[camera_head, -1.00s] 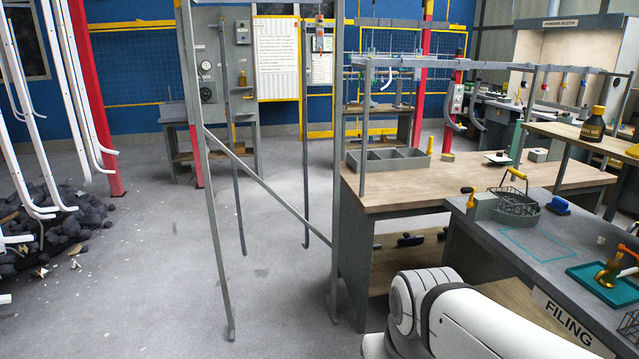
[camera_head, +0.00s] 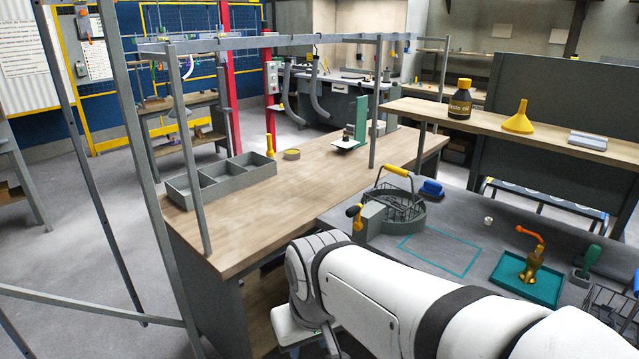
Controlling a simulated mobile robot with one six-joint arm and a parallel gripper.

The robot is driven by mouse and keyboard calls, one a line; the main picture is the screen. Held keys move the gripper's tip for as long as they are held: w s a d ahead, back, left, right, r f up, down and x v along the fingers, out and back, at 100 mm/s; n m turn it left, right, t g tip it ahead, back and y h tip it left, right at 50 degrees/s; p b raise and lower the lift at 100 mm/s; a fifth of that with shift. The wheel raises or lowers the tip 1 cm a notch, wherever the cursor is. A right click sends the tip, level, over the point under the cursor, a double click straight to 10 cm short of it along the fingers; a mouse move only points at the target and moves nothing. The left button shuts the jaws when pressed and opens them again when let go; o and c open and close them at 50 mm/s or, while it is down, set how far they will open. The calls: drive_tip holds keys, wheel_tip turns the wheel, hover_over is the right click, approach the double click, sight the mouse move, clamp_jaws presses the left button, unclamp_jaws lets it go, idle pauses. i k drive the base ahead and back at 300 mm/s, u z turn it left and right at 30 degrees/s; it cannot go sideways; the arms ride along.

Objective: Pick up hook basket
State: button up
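A wire basket (camera_head: 405,208) with a raised yellow handle stands on the grey bench, beside a small grey box with a black knob and a yellow part. A second dark wire basket (camera_head: 612,308) is cut by the right edge of the view. I cannot tell for sure which is the hook basket, and any hooks inside are too small to make out. My white arm crosses the bottom of the view, in front of the bench. Its fingertips are not visible.
A teal tray (camera_head: 497,284) with a brass and orange item sits right of a teal outline on the bench (camera_head: 470,222). A blue brush-like item (camera_head: 431,187) is behind the basket. A wooden table (camera_head: 235,243) with a grey divided bin (camera_head: 212,191) and posts stands left. Floor is open far left.

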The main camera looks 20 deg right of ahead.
sight(397, 170)
drive_tip(key=z, duration=0.45)
drive_tip(key=i, duration=1.6)
drive_tip(key=z, duration=0.5)
drive_tip(key=k, duration=0.9)
drive_tip(key=z, duration=0.2)
drive_tip(key=i, duration=0.95)
drive_tip(key=u, duration=0.05)
